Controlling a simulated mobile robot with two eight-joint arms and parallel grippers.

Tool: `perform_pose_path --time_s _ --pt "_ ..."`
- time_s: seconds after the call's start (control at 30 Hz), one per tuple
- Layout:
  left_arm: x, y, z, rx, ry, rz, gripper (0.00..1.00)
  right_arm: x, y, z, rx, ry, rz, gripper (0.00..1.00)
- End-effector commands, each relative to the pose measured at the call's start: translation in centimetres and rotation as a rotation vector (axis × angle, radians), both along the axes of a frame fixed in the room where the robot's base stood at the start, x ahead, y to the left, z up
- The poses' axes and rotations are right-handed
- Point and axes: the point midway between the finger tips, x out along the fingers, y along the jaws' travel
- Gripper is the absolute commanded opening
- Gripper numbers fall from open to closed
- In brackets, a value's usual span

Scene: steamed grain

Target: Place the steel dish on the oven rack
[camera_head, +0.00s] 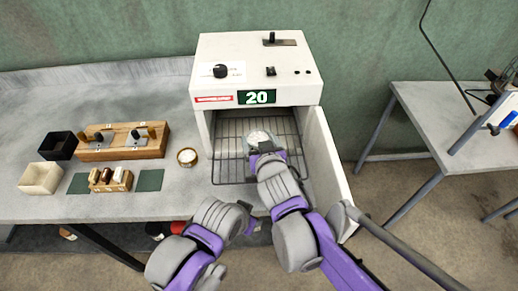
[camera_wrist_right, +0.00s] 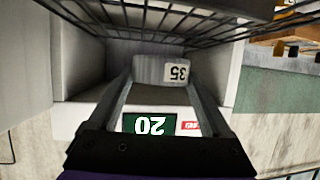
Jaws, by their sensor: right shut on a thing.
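The steel dish (camera_head: 259,137) is a small round cup with pale contents, inside the mouth of the white oven (camera_head: 258,66). My right gripper (camera_head: 264,149) is shut on it. In the right wrist view, which is upside down, the dish (camera_wrist_right: 150,68) sits between the two fingers and bears a label reading 35. The oven rack (camera_head: 232,172) is a dark wire grid directly below the dish; I cannot tell whether they touch. My left gripper (camera_head: 250,224) hangs in front of the bench edge, its jaws unclear.
The oven door (camera_head: 328,170) stands open on the right, close to my right arm. The oven display reads 20. On the bench to the left are a round dish of white stuff (camera_head: 187,157), wooden holders (camera_head: 122,141), a black box (camera_head: 61,145) and a cream box (camera_head: 40,178).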

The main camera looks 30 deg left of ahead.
Motion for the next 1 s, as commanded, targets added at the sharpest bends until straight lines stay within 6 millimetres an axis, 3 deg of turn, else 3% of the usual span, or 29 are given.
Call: perform_pose_path --time_s 0.3,0.7,0.73,0.8,1.0 --pt "-0.2 0.0 -0.7 0.000 0.004 0.000 0.50 0.0 0.0 -4.0 0.000 0.000 -0.001 0.25" --pt "-0.3 0.0 -1.0 0.000 0.005 0.000 0.50 0.0 0.0 -4.6 0.000 0.000 0.000 0.25" --pt "-0.3 0.0 -0.9 0.000 0.005 0.000 0.50 0.0 0.0 -4.5 0.000 0.000 0.000 0.88" --pt "-0.2 0.0 -0.9 0.000 0.005 0.000 0.50 0.0 0.0 -4.4 0.000 0.000 0.000 1.00" --pt "-0.2 0.0 -0.9 0.000 0.005 0.000 0.50 0.0 0.0 -4.4 0.000 0.000 0.000 1.00"
